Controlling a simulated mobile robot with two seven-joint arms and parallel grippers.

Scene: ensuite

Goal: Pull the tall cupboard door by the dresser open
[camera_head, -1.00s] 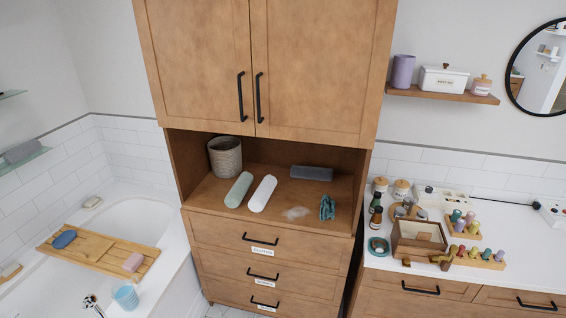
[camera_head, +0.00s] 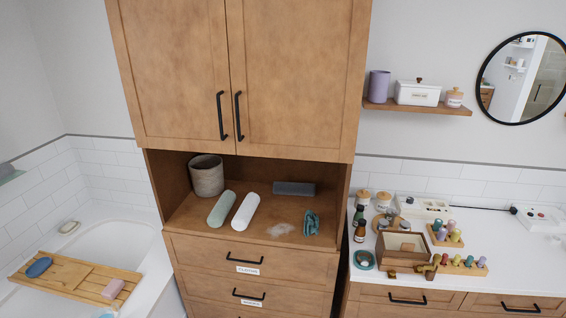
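A tall wooden cupboard stands in the middle of the head view. Its upper part has two shut doors, the left door (camera_head: 172,75) and the right door (camera_head: 295,80). Each has a black vertical bar handle near the centre seam, the left handle (camera_head: 222,116) and the right handle (camera_head: 239,116). Below the doors is an open shelf, and under it are labelled drawers (camera_head: 215,252) with black handles, all shut. Neither of my grippers shows in the view.
The open shelf holds a grey pot (camera_head: 206,176), a green roll (camera_head: 221,209), a white roll (camera_head: 245,211), a dark grey block (camera_head: 294,188) and a teal cloth (camera_head: 311,224). A bathtub with a wooden tray (camera_head: 75,277) is left. A cluttered white counter (camera_head: 520,262) is right.

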